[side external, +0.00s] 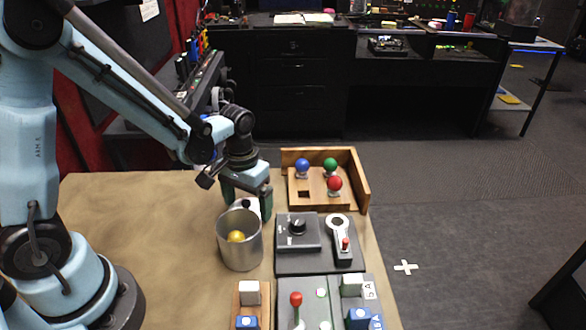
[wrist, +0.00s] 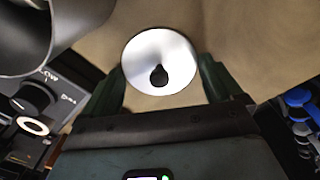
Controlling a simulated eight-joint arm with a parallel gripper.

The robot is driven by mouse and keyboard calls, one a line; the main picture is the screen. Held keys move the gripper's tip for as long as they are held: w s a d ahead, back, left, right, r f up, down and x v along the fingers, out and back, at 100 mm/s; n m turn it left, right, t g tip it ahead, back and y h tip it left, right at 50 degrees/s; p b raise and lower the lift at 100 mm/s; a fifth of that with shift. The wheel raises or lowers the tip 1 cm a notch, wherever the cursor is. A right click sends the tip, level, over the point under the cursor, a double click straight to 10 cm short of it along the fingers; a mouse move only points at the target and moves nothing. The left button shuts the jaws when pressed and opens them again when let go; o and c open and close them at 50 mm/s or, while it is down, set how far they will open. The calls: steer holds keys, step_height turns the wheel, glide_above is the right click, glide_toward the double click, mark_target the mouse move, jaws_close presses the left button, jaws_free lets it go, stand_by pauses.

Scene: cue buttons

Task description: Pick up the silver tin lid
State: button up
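The silver tin lid (wrist: 148,48) is a round, bright disc with a black knob at its middle in the wrist view. It lies between the two green fingers of my gripper (wrist: 161,68). In the side view the lid (side external: 252,206) shows only in part, pale, just behind the tin's rim. My gripper (side external: 247,204) points down there with its fingers spread either side of the lid. I cannot tell whether the fingertips touch its edge. The silver tin (side external: 240,255) stands upright and open in front, with a yellow ball (side external: 236,237) inside.
A wooden tray (side external: 350,165) with blue, green and red balls stands behind to the right. A dark panel (side external: 290,262) with a knob and a small lever is right of the tin. More button panels (side external: 275,290) lie in front. The table's left middle is clear.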

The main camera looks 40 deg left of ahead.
mark_target(247, 201)
steer(key=c, duration=0.4)
step_height(247, 201, up, 9)
steer(key=shift+r, duration=0.15)
steer(key=shift+s+d+r, duration=0.1)
steer(key=shift+r, duration=0.15)
steer(key=s+d+r+m, duration=0.3)
steer(key=s+d+r, duration=0.3)
steer(key=s+d, duration=0.15)
steer(key=shift+d+f, duration=0.1)
steer(key=shift+f, duration=3.2)
